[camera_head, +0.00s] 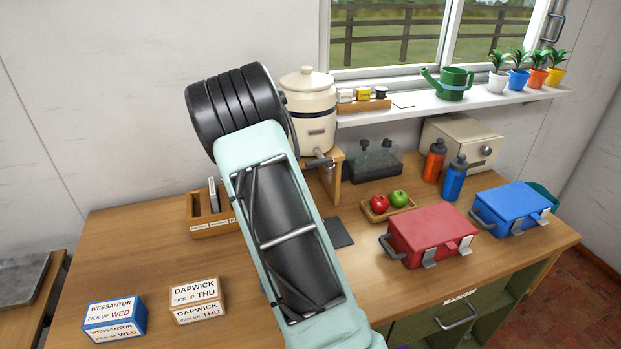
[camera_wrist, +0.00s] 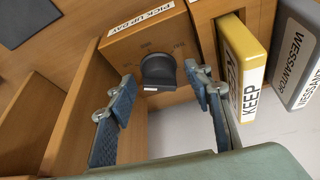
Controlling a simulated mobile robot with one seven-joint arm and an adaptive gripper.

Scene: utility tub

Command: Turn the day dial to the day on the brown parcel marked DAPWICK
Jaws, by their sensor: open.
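The brown parcel (camera_head: 198,302) marked DAPWICK sits at the front left of the bench in the head view; its label reads PICK UP THU. The day dial (camera_wrist: 158,70) is a dark round knob on a wooden face labelled PICK UP DAY in the wrist view. Small day marks arc around it, too small to read surely, so I cannot tell its setting. My gripper (camera_wrist: 159,80) is open, with one finger left and one right of the knob. I cannot tell whether either touches it. The dial and fingers cannot be made out in the head view.
A blue parcel (camera_head: 115,317) marked WESSANTOR, PICK UP WED, sits left of the brown one. Right of the dial, a yellow KEEP slab (camera_wrist: 240,55) and a grey WESSANTOR slab (camera_wrist: 297,50) stand close to my right finger. A red box (camera_head: 430,235) stands on the bench.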

